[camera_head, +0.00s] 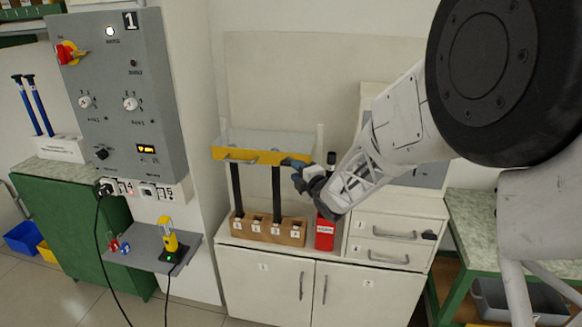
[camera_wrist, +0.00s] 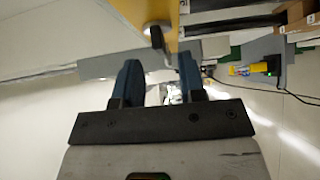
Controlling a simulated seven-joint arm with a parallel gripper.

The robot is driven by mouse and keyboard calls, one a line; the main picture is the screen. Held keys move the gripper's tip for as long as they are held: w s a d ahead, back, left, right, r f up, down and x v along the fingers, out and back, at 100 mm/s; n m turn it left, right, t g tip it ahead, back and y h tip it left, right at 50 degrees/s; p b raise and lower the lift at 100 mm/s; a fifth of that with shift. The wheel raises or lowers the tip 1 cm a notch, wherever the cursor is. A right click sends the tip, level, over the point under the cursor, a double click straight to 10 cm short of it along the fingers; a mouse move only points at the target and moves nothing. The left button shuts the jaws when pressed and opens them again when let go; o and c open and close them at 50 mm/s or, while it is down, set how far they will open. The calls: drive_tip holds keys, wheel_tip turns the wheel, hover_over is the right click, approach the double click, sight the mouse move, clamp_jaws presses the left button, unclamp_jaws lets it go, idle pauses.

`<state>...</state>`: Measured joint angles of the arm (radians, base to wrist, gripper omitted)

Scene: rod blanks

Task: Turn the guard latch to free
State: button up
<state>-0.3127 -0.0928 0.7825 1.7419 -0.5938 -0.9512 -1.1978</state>
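The guard (camera_head: 268,140) is a clear panel with a yellow front bar (camera_head: 250,156), above two dark rods standing in a wooden block. In the wrist view, the yellow bar (camera_wrist: 138,12) carries the guard latch (camera_wrist: 157,38), a dark lever on a pale round base. My gripper (camera_head: 291,171) is at the right end of the bar and hides the latch in the head view. In the wrist view, its blue fingers (camera_wrist: 158,64) are apart with nothing between them. The lever lies just beyond the gap; I cannot tell whether a finger touches it.
The wooden block (camera_head: 268,232) and a red box (camera_head: 325,236) stand on the white cabinet below my gripper. A grey control panel (camera_head: 122,90) hangs at the left, above a shelf with a yellow device (camera_head: 168,237). Drawers (camera_head: 385,238) are at the right.

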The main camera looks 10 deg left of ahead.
sight(288, 163)
drive_tip(key=shift+x, duration=2)
drive_tip(key=c, duration=0.6)
drive_tip(key=shift+o, duration=0.2)
